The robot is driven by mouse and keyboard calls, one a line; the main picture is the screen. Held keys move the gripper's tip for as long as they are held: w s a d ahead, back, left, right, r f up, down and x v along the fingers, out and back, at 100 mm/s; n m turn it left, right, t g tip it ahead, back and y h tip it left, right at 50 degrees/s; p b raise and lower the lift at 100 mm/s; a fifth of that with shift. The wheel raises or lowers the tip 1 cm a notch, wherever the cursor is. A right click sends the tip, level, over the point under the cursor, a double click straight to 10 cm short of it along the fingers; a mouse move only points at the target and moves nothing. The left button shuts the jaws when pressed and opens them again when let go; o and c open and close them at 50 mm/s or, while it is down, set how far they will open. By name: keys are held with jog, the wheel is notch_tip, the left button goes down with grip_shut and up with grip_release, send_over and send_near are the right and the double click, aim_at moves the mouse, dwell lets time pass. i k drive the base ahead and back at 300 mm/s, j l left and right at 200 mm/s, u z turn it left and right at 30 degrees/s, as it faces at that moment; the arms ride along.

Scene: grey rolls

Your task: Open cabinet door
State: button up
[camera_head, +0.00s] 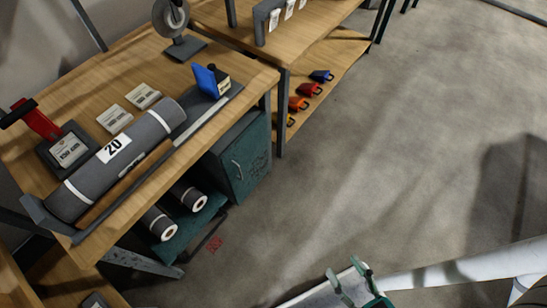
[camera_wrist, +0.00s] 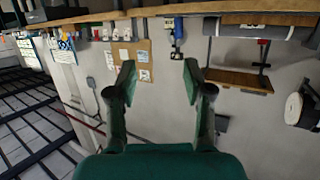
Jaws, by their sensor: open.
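A dark teal cabinet (camera_head: 245,155) stands on the floor under the wooden workbench, in the middle of the head view. The bench top hides part of the cabinet. My gripper (camera_head: 346,270) is at the bottom of the head view, over bare floor, well apart from the cabinet and to its lower right. In the wrist view my gripper (camera_wrist: 159,77) has its two green fingers spread with nothing between them. I cannot make out the cabinet in the wrist view.
The workbench (camera_head: 232,75) holds a large grey roll (camera_head: 120,160) marked 20. Smaller rolls (camera_head: 188,197) lie on a teal support beside the cabinet. Red and blue items (camera_head: 309,89) sit on a low shelf. The concrete floor (camera_head: 380,150) to the right is clear.

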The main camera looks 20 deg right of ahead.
aim_at(245, 163)
jog(key=i+j+u, duration=0.15)
jog(key=i+j, duration=0.15)
jog(key=j, duration=0.15)
jog(key=i+j+u, duration=0.15)
jog(key=i+j, duration=0.2)
